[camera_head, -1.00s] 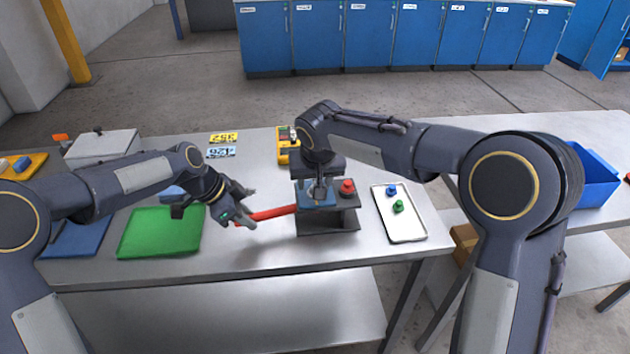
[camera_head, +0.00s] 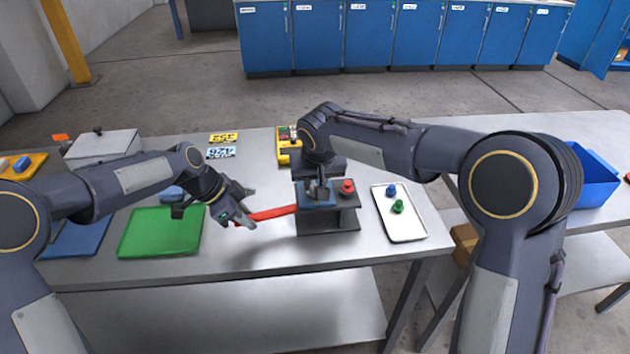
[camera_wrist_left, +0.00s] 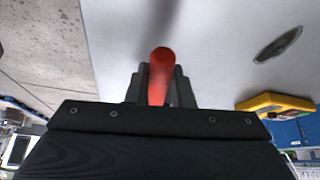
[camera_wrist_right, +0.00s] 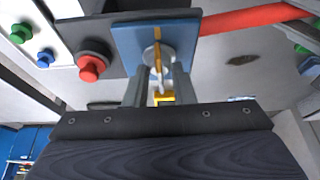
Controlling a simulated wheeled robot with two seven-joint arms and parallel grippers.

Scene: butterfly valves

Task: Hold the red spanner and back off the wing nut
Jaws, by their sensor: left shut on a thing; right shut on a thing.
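The red spanner (camera_head: 272,213) reaches from the left side of the grey stand (camera_head: 328,222) toward my left gripper (camera_head: 240,208). My left gripper is shut on its free end, which shows red between the fingers in the left wrist view (camera_wrist_left: 160,75). The wing nut (camera_wrist_right: 158,57) is pale metal and sits in front of a blue plate (camera_wrist_right: 128,45) with a yellow stripe. My right gripper (camera_wrist_right: 157,85) is shut on the wing nut, one finger on each side. In the head view my right gripper (camera_head: 318,190) hides the nut.
A red knob (camera_head: 347,187) stands on the stand beside the blue plate. A white tray (camera_head: 408,232) with blue and green knobs lies to the right. A green mat (camera_head: 160,235) lies to the left, and a yellow meter (camera_head: 284,152) stands behind.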

